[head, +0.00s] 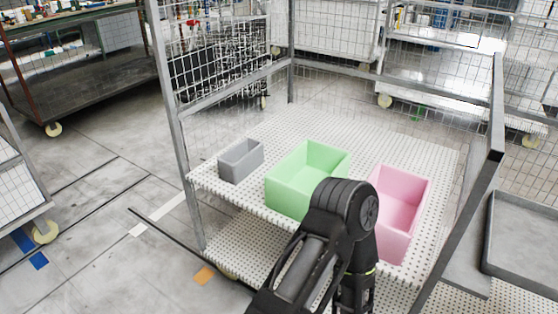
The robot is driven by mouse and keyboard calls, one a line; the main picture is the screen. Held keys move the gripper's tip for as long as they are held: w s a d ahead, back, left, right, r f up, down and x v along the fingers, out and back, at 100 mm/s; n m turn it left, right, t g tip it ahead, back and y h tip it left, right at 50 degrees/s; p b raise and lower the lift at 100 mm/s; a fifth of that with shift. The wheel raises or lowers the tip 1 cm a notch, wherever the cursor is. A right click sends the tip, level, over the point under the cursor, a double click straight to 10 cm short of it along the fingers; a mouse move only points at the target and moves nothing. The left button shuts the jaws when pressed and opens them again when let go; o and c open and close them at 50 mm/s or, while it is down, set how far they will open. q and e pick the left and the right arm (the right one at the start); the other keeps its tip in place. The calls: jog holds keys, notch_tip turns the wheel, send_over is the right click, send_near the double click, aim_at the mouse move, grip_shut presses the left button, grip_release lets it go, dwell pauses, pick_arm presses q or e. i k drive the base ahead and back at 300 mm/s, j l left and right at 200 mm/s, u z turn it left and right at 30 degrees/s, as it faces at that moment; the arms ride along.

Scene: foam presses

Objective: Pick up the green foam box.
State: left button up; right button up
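The green foam box (287,194) is an open-topped box on the white dotted shelf (215,190) of a wire-mesh cart. It stands upright between a small grey box on its left and a pink box on its right. One of my black arms rises from the bottom of the head view, and its bent joint covers the green box's near right corner. Neither of my grippers is in view. No gripper is seen touching the green box.
The small grey box (241,160) and the pink box (392,227) stand apart from the green one. Grey cart posts (172,110) and mesh sides bound the shelf. The shelf behind the boxes is bare. A grey tray (520,236) is at the right.

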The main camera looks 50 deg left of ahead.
aim_at(289, 186)
jog(key=k+j, duration=0.1)
jog(key=j, duration=1.1)
jog(key=k+j, duration=0.15)
jog(key=j, duration=0.45)
